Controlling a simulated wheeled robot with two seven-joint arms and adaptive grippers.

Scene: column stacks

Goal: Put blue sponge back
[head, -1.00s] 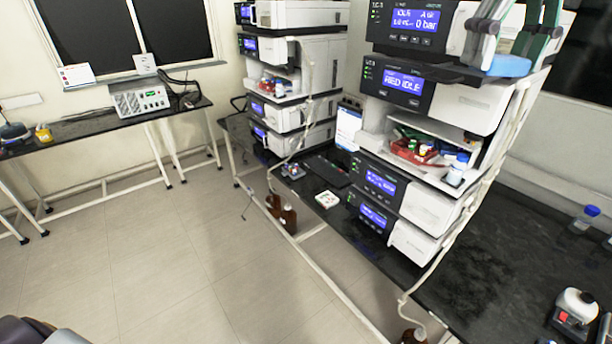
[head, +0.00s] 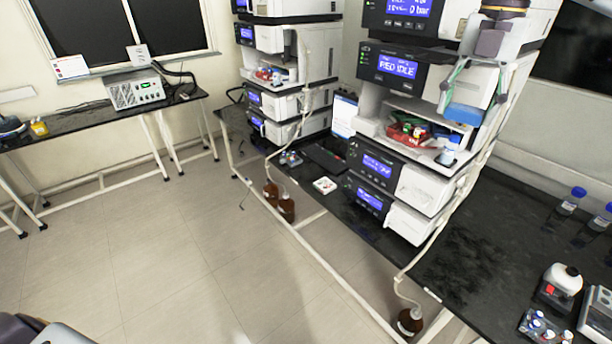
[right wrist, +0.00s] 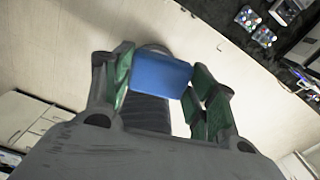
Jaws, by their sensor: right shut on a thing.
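The blue sponge (head: 464,115) is held in my right gripper (head: 467,106), in front of the right instrument stack. In the right wrist view, the sponge (right wrist: 160,82) sits between the two green-padded fingers (right wrist: 158,86), which press on its two ends. In the head view the gripper hangs down with the sponge at its tips, before the open shelf at the stack's middle. I cannot tell the gap between sponge and stack. My left gripper is not in view.
The right stack's shelf holds a red tray (head: 409,134) with small items and a blue-capped bottle (head: 449,151). Blue-capped bottles (head: 566,205) and a small white-topped device (head: 559,286) stand on the black bench (head: 480,240), whose middle right is clear. A second stack (head: 290,105) stands farther left.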

